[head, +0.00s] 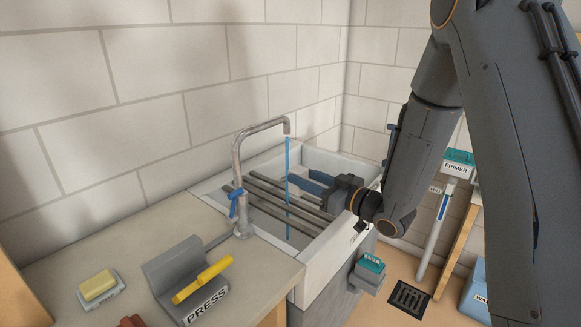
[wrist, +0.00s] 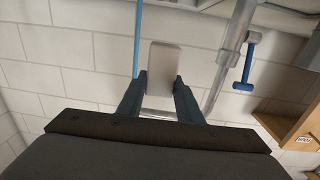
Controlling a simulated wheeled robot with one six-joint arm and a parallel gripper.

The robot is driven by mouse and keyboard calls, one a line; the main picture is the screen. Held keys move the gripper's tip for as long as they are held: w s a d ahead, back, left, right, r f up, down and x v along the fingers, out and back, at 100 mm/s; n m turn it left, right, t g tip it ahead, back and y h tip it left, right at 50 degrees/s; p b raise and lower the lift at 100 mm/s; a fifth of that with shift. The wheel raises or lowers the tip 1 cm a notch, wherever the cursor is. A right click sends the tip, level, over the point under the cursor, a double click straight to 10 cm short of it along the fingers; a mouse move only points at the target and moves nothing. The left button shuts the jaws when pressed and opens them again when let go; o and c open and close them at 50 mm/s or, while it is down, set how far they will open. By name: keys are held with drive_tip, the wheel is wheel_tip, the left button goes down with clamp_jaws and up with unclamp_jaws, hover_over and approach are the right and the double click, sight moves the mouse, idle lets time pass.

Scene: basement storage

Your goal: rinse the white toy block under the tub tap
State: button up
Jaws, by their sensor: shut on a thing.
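The white block (wrist: 164,62) is held between the two dark blue fingers of my gripper (wrist: 160,88) in the wrist view. In the head view my gripper (head: 303,182) reaches over the tub (head: 325,240) from the right, and I cannot make out the block there. The grey tap (head: 238,170) stands at the tub's left side with a blue handle (head: 236,200). A thin blue water stream (head: 287,150) falls from its spout, close to my fingertips. In the wrist view the stream (wrist: 138,35) passes left of the block, with a gap in the picture.
Grey bars (head: 270,205) span the tub. On the counter (head: 125,240) at left are a yellow sponge (head: 98,284) on a dish and a grey PRESS device (head: 180,275) with a yellow lever. A floor drain (head: 409,298) lies right of the tub. Block walls stand behind.

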drive_tip(key=shift+s+d+r+p, duration=0.25)
drive_tip(key=shift+s+r+p, duration=0.45)
drive_tip(key=shift+s, duration=0.2)
drive_tip(key=shift+s+d+r+p, duration=0.2)
drive_tip(key=shift+s+r+p, duration=0.4)
drive_tip(key=shift+s+r, duration=0.25)
drive_tip(key=shift+f, duration=0.1)
